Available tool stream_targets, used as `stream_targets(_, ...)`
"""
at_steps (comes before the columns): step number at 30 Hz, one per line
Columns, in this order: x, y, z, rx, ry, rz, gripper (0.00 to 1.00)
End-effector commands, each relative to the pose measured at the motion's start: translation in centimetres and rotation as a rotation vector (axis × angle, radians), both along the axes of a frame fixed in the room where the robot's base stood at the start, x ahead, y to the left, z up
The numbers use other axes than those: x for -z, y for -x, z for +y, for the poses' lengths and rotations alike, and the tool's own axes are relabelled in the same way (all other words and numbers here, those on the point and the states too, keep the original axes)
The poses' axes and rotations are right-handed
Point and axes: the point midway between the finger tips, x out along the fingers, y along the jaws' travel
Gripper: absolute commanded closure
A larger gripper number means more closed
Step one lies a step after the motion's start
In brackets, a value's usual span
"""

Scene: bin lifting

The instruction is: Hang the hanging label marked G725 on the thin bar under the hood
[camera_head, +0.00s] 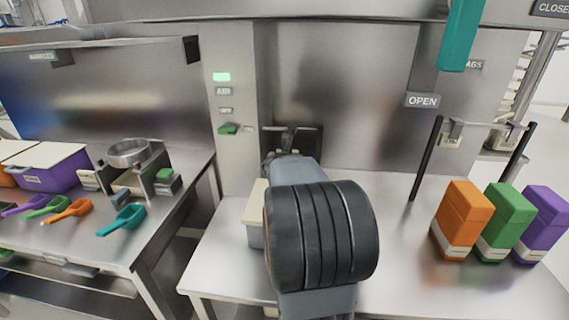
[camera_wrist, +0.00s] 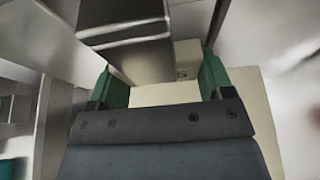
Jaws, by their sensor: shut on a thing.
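My gripper shows in the wrist view (camera_wrist: 165,85) with two green fingers apart. Between them are a cream surface and a small beige block (camera_wrist: 186,58) with a dark mark. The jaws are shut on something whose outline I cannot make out. In the head view my arm hides the fingers. I can read G725 nowhere. A small pale tag (camera_head: 449,142) shows near the dark posts at the right; its marking is too small to read. The hood (camera_head: 300,10) crosses the top; I cannot make out a thin bar under it.
A cream-topped box (camera_head: 254,215) stands partly behind my arm on the steel bench. Orange (camera_head: 462,220), green (camera_head: 505,222) and purple (camera_head: 541,224) cartons stand at the right. A teal piece (camera_head: 462,35) hangs at the hood. Several scoops lie on the left bench.

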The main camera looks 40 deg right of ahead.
Motion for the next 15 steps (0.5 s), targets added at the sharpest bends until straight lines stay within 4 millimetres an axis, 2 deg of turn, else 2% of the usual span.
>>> stream_targets(15, -0.1, -2.9, -3.3, -0.004, 0.000, 0.001, 0.45)
